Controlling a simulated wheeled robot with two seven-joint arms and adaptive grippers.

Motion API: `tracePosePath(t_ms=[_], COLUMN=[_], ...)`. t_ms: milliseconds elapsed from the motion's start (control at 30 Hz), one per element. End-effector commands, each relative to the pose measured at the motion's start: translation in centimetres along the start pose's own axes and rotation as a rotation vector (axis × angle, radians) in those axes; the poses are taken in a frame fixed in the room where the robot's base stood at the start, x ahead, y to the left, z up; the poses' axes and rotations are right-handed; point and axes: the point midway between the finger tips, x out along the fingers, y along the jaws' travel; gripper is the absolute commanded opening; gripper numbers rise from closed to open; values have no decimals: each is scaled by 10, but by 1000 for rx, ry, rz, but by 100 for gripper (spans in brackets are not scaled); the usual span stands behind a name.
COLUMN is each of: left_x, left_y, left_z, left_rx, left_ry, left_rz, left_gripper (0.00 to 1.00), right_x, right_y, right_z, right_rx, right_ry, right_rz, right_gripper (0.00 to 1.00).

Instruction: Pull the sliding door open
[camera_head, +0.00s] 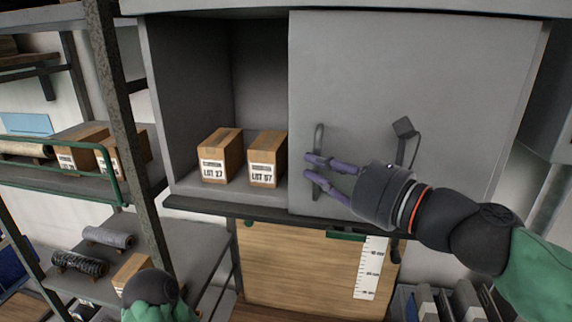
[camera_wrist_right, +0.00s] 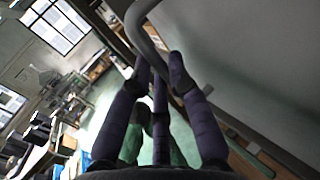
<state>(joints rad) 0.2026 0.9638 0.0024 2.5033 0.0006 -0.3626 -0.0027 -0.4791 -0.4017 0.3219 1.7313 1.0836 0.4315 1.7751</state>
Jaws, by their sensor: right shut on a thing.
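The grey sliding door (camera_head: 440,70) covers the right part of a wall cabinet, and the left part stands open. Its upright grey bar handle (camera_head: 319,140) is near the door's left edge. My right gripper (camera_head: 312,167) is at the handle's lower part, its purple fingers shut on it. In the right wrist view the curved handle (camera_wrist_right: 150,38) runs between the fingertips (camera_wrist_right: 160,75). The exact contact is partly hidden by the fingers. Part of my left arm shows at the bottom left, but its gripper is out of the picture.
Two cardboard boxes (camera_head: 220,155) (camera_head: 267,158) stand inside the open cabinet part. A metal rack (camera_head: 135,130) with more boxes and rolls is at the left. A wooden board (camera_head: 300,270) and a white ruler (camera_head: 371,268) are below the cabinet.

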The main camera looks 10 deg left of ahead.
Motion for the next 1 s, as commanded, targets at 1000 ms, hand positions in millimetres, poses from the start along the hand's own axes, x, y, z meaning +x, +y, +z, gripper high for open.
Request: tracePosePath(t_ms=[1000], left_x=[0], left_y=[0], left_z=[0], left_rx=[0], left_ry=[0], left_rz=[0], left_gripper=[49], right_x=[-15], right_y=[-9], right_z=[0], right_rx=[0], right_ry=[1], right_rz=[0], right_gripper=[29])
